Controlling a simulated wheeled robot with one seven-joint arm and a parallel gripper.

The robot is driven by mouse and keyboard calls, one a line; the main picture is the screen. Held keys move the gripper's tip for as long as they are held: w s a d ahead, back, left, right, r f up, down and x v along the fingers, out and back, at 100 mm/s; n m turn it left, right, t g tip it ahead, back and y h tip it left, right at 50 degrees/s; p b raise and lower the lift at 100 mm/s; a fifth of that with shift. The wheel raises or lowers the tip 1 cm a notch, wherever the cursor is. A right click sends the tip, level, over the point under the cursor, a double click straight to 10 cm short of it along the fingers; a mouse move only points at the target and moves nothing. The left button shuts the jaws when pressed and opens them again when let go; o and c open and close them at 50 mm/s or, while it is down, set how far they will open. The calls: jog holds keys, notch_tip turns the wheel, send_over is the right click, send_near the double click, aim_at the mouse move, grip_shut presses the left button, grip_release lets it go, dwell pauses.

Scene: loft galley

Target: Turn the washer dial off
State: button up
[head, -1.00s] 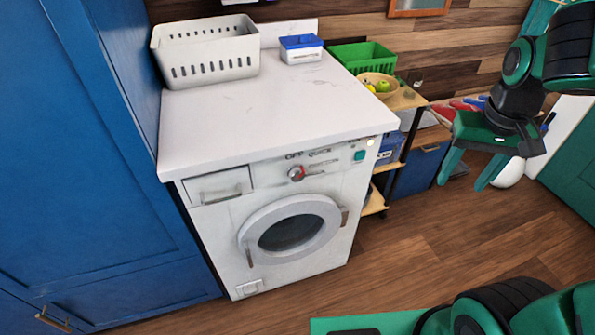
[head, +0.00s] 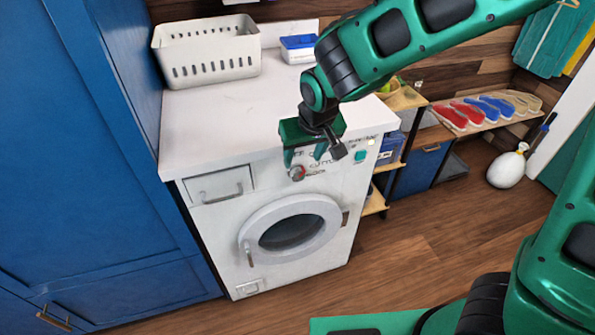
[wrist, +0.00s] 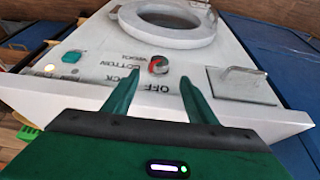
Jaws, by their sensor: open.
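The washer (head: 225,225) is white with a round door, and its dial (head: 297,172) sits on the front panel. The dial is a small round knob with red and grey on it; its pointer direction is too small to tell. In the wrist view the dial (wrist: 158,65) lies just beyond my fingertips, left of the middle of the gap. The OFF label (wrist: 158,87) is printed between it and my gripper. My gripper (head: 304,157) is open and empty, at the counter's front edge just above the dial. The fingers appear apart from the dial and partly hide the printed labels.
A white countertop (head: 215,125) overhangs the panel. A drawer (head: 220,186) is left of the dial, a teal button (head: 360,156) right of it. A tall blue cabinet (head: 110,150) stands close on the left. The floor (head: 420,255) right of the washer is clear.

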aim_at(299, 171)
jog(key=x, duration=0.9)
jog(key=shift+w+f, duration=0.1)
jog(key=shift+f, duration=0.3)
